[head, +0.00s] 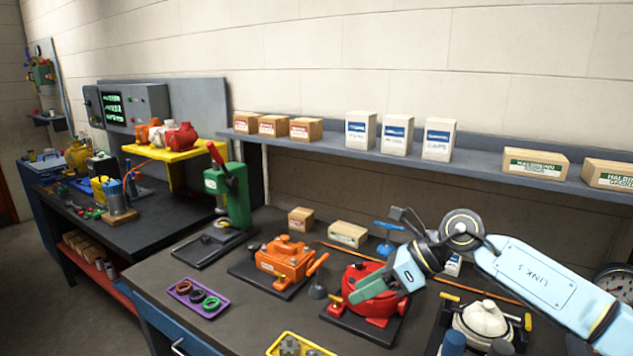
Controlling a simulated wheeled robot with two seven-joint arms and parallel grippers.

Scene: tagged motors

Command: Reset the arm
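My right arm (540,285) comes in from the right, bent at a dark joint. Its gripper (360,293) points down and left over the red motor (362,312), its greenish fingers overlapping the motor in the picture. I cannot tell whether the fingers touch it or how far apart they are. The orange motor (283,257) sits on a dark plate to the left. The white motor (483,318) stands to the right, below my arm. My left gripper is not in view.
A purple tray (184,291) with rings and a yellow tray (271,350) are near the bench front. A green press (228,195) stands at the bench's left. A shelf (480,170) with boxes runs behind my arm.

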